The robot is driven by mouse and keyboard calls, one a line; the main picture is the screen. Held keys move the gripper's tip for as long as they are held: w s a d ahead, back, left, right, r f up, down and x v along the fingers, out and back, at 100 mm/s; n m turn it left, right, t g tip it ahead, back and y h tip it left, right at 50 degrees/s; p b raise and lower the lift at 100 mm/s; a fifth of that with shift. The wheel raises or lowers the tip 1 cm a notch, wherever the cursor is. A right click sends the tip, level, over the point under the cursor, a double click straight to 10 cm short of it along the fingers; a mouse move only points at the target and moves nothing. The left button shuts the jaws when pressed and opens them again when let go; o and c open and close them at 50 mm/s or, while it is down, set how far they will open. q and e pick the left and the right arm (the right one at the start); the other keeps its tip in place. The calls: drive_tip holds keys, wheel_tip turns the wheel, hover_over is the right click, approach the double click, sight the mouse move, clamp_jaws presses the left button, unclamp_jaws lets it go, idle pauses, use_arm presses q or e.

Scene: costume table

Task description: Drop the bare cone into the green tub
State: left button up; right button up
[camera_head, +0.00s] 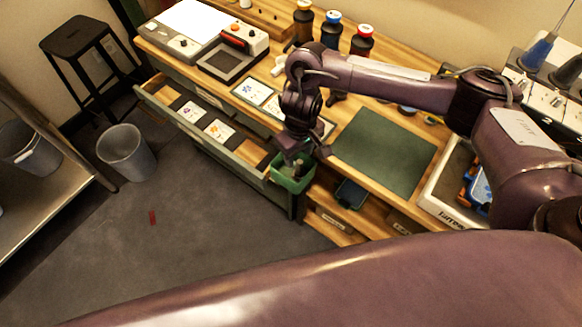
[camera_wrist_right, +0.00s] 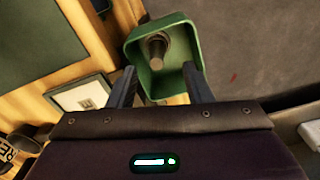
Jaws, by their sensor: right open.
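The green tub (camera_head: 281,182) hangs at the front edge of the bench in the head view; its open top also shows in the right wrist view (camera_wrist_right: 134,58). A bare greyish-brown cone (camera_wrist_right: 157,47) is inside the tub, apart from my fingers. Its lower part is dim, so I cannot tell exactly how it rests. My right gripper (camera_head: 296,158) is above the tub, open and empty, with its two fingers spread at the tub's near side in the wrist view (camera_wrist_right: 160,84). My left gripper is out of view.
A green mat (camera_head: 385,150) lies on the bench right of the tub. An open drawer (camera_head: 190,118) with cards juts out to the left. Thread spools (camera_head: 331,30) stand at the back, and a white tray (camera_head: 440,190) is at right. A grey bin (camera_head: 126,153) stands on the floor.

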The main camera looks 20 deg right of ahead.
wheel_tip(320, 180, up, 8)
drive_tip(key=p, duration=0.2)
drive_tip(key=shift+p, duration=0.35)
drive_tip(key=shift+f, duration=0.1)
